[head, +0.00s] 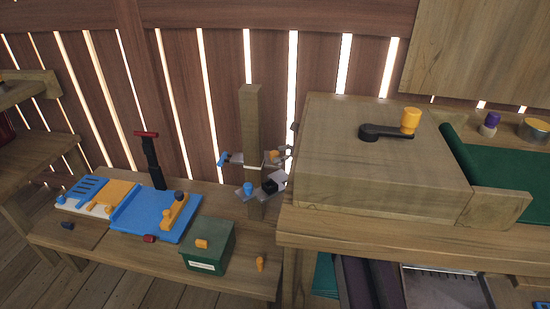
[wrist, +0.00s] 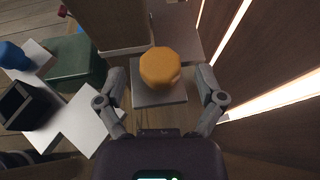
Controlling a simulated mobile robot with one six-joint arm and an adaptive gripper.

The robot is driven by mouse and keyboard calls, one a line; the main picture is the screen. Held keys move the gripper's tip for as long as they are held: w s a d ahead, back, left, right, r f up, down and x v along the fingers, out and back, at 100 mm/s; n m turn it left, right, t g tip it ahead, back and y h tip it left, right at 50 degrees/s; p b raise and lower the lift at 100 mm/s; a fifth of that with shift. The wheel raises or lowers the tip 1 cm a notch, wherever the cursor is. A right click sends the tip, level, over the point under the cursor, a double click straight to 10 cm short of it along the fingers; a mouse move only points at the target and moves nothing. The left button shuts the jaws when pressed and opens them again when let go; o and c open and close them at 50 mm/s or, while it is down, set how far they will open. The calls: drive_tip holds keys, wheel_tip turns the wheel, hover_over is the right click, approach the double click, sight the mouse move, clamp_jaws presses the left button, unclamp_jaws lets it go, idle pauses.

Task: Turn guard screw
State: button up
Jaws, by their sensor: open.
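In the wrist view an orange, many-sided knob (wrist: 160,67), which looks like the guard screw, sits on a small grey plate (wrist: 160,96). My gripper (wrist: 160,82) is open, with one finger on each side of the knob and visible gaps between. I cannot tell whether the fingertips are level with the knob in height. In the head view the knob (head: 272,154) shows small beside the wooden post (head: 253,115). The grey parts at its right are partly hidden by the wooden box.
A black open holder (wrist: 25,105) and a blue knob (wrist: 11,55) sit on pale plates nearby. The green box (wrist: 75,62) stands below. The slatted wall (wrist: 265,65) is close on the right. A large wooden box (head: 370,165) with a black crank (head: 385,132) stands right of the post.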

drive_tip(key=shift+x, duration=0.9)
drive_tip(key=shift+c, duration=0.2)
drive_tip(key=c, duration=1.1)
